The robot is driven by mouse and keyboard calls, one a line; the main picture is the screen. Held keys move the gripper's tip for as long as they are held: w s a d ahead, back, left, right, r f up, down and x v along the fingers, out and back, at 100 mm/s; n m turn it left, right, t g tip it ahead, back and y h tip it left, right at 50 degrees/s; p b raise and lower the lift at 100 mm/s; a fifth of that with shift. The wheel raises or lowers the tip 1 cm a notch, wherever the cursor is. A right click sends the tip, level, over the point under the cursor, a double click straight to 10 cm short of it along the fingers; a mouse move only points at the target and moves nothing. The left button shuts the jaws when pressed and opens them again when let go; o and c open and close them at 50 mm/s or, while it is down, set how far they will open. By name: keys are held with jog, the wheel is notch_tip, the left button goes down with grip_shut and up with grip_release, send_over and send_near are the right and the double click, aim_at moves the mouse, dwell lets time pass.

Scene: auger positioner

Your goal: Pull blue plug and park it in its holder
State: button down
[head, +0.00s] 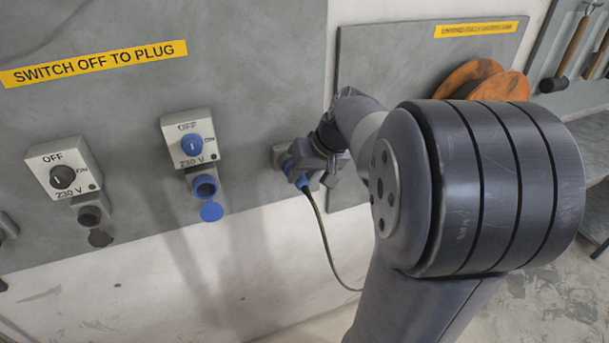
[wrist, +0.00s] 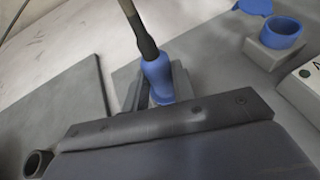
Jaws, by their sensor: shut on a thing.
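The blue plug (head: 302,182) is in my gripper (head: 306,168), which is shut on it right of the blue socket. In the wrist view the plug (wrist: 158,80) sits between the dark jaws, its cable (wrist: 138,28) leading off at the top. A small grey box (head: 280,155), perhaps the holder, shows just behind the plug. My gripper hides the contact, so I cannot tell whether the plug is inside it. The blue socket (head: 204,187) is empty, its round lid (head: 211,212) hanging open. The blue switch (head: 191,145) above it is under the word OFF.
A second switch box (head: 62,168) with a black knob and dark socket is at the left. An orange reel (head: 475,78) is on the right panel (head: 420,70). The cable (head: 326,240) hangs below my gripper. Hammers (head: 573,50) hang at the far right.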

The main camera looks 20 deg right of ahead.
jog(key=shift+w, duration=0.55)
jog(key=c, duration=1.1)
grip_release()
jog(key=v, duration=1)
jog(key=shift+s+d+r, duration=0.1)
jog(key=shift+r, duration=0.3)
jog(key=x, duration=1.1)
jog(key=shift+f, duration=0.1)
jog(key=shift+s, duration=0.7)
